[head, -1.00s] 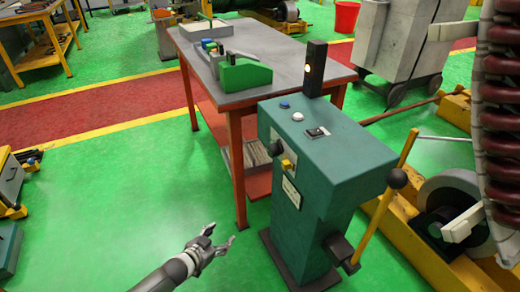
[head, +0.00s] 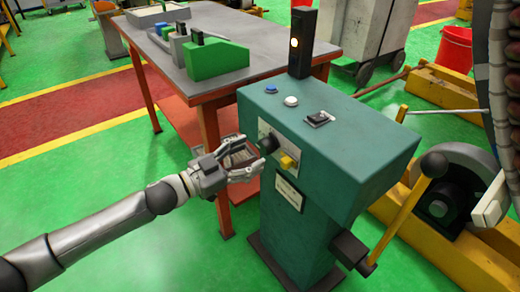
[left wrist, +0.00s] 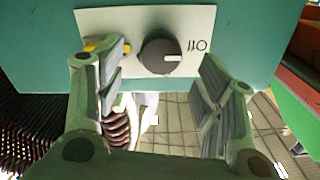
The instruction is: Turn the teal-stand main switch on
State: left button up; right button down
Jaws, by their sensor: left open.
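The teal stand (head: 330,150) is right of centre in the head view. On its side facing my left arm is a pale plate with a dark round knob (head: 270,143), the main switch, and a yellow part (head: 289,160) beside it. In the left wrist view the knob (left wrist: 160,52) lies ahead, between and just beyond my fingers. Its white mark points right, towards the upside-down "Off" lettering (left wrist: 197,46). My left gripper (head: 257,157) is open and empty close in front of the plate; it also shows in the left wrist view (left wrist: 163,90). My right gripper is out of view.
The stand's top has a blue button (head: 271,89), a white button (head: 291,101) and a small black switch (head: 319,118). A black post with a lit lamp (head: 302,42) stands behind. A lever (head: 405,215) is at the right. A workbench (head: 270,55) stands behind.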

aim_at(261, 149)
pick_arm(q)
jog(key=shift+x, duration=2.3)
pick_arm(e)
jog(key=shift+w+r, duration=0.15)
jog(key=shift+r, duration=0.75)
pick_arm(q)
jog(key=c, duration=1)
